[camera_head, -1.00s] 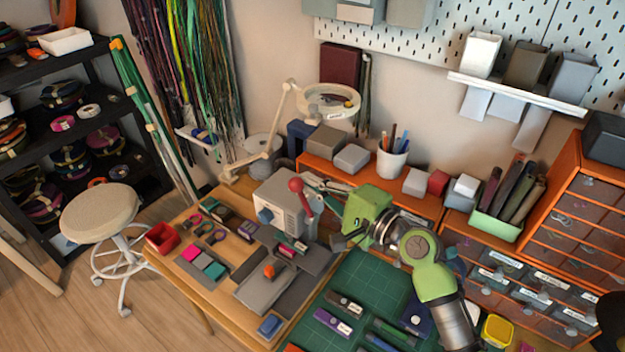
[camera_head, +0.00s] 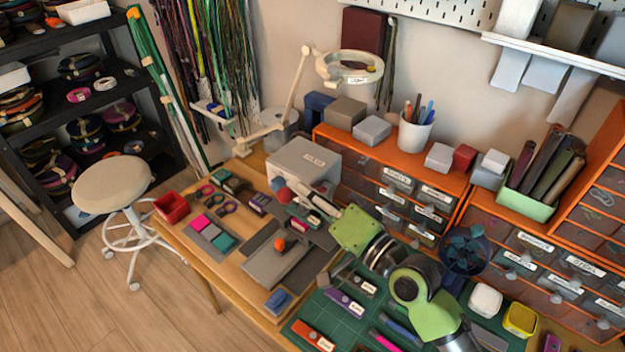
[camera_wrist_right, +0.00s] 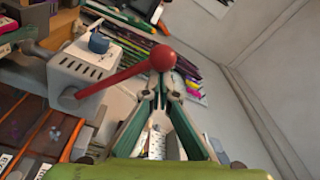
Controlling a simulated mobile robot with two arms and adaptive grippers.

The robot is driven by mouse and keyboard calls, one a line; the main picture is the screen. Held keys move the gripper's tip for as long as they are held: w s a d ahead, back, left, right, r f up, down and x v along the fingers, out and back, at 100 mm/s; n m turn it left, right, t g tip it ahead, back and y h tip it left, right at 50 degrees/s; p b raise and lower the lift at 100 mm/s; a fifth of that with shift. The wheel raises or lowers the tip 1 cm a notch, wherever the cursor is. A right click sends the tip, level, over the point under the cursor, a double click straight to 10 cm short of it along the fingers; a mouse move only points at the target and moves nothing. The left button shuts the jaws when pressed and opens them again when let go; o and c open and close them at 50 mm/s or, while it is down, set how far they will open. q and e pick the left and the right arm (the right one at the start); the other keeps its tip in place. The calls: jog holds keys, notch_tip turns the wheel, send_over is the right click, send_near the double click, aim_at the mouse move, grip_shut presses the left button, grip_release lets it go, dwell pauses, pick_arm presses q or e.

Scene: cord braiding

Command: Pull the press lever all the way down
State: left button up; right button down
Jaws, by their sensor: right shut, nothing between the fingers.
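The press (camera_head: 305,160) is a grey box on the workbench; its vented side shows in the right wrist view (camera_wrist_right: 88,70). Its red lever (camera_wrist_right: 115,82) ends in a red ball knob (camera_wrist_right: 162,58), which in the head view (camera_head: 284,196) sits low in front of the press. My right gripper (camera_head: 290,188) is shut, with its fingertips at the knob. In the right wrist view the fingers (camera_wrist_right: 164,78) meet just below the knob; whether they touch it is unclear. In the head view the fingers hide most of the lever. My left gripper is not in view.
A grey tray (camera_head: 262,268) with an orange piece lies in front of the press. A green cutting mat (camera_head: 352,326) with tools is nearer. Orange drawers (camera_head: 345,140) stand behind, a lamp (camera_head: 348,68) beyond the press, and a stool (camera_head: 113,184) at left.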

jog(key=s+a+f+n+b, duration=0.1)
jog(key=f+n+b, duration=0.2)
jog(key=f+b, duration=0.1)
jog(key=s+a+f+n+y+b, duration=0.1)
jog(key=s+f+n+b, duration=0.1)
jog(key=f+n+b, duration=0.2)
jog(key=shift+s+a+f+g, duration=0.25)
jog(key=shift+f+g, duration=0.05)
jog(key=shift+f, duration=1.35)
jog(key=shift+r, duration=0.1)
notch_tip(320, 180, up, 5)
jog(key=w+p, duration=0.2)
jog(key=p, duration=0.2)
jog(key=b+v, duration=0.3)
jog(key=v, duration=0.7)
jog(key=shift+d+f, duration=0.3)
jog(key=shift+d, duration=0.05)
